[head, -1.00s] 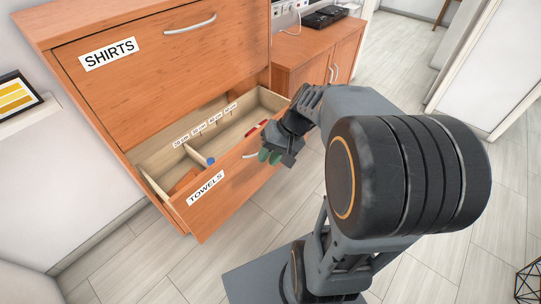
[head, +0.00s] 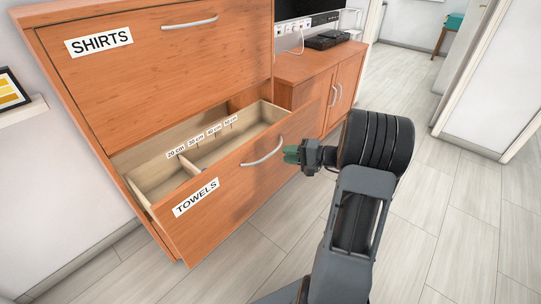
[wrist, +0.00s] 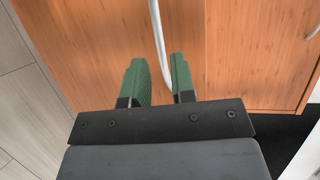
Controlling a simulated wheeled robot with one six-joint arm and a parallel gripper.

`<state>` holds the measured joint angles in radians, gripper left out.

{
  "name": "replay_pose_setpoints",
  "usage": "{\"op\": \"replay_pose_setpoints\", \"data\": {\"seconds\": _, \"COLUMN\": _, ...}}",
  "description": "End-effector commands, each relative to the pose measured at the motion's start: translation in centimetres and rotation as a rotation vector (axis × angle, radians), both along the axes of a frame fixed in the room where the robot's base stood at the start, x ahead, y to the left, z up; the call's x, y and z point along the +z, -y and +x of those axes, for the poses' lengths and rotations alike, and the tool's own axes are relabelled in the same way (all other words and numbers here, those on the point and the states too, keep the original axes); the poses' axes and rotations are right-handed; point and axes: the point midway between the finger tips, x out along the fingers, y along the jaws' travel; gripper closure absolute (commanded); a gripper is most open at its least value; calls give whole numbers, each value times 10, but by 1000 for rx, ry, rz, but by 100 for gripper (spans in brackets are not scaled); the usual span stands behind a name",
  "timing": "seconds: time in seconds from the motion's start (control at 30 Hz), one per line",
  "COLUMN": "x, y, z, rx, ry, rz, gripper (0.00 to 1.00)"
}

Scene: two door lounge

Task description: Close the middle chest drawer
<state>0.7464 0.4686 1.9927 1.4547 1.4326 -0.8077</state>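The drawer labelled TOWELS (head: 225,195) stands pulled out below the closed SHIRTS drawer (head: 150,75). Whether it is the chest's middle drawer cannot be told, as nothing lower shows clearly. Its curved metal handle (head: 262,155) is on the front, right of the label. My gripper (head: 291,154) is just right of the handle, in front of the drawer face. In the wrist view, the green fingers (wrist: 158,68) are apart, and the handle (wrist: 158,35) runs down into the space between them. Contact cannot be told.
The drawer's inside has wooden dividers and centimetre tags (head: 203,136). A lower cabinet (head: 318,85) with two doors stands to the right, carrying a black device (head: 327,39). The floor (head: 440,215) at right is clear.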

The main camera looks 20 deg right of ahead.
Motion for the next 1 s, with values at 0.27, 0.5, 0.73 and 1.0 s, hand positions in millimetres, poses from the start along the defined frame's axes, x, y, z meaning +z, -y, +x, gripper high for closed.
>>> {"op": "replay_pose_setpoints", "data": {"seconds": 0.27, "x": -9, "y": -34, "z": 30, "rx": 4, "ry": -1, "rz": 0, "gripper": 76}}
{"op": "replay_pose_setpoints", "data": {"seconds": 0.5, "x": -12, "y": -47, "z": 42, "rx": 2, "ry": -1, "rz": 0, "gripper": 76}}
{"op": "replay_pose_setpoints", "data": {"seconds": 0.73, "x": -12, "y": -49, "z": 45, "rx": 1, "ry": -1, "rz": 0, "gripper": 76}}
{"op": "replay_pose_setpoints", "data": {"seconds": 1.0, "x": -12, "y": -49, "z": 45, "rx": 1, "ry": -1, "rz": 0, "gripper": 88}}
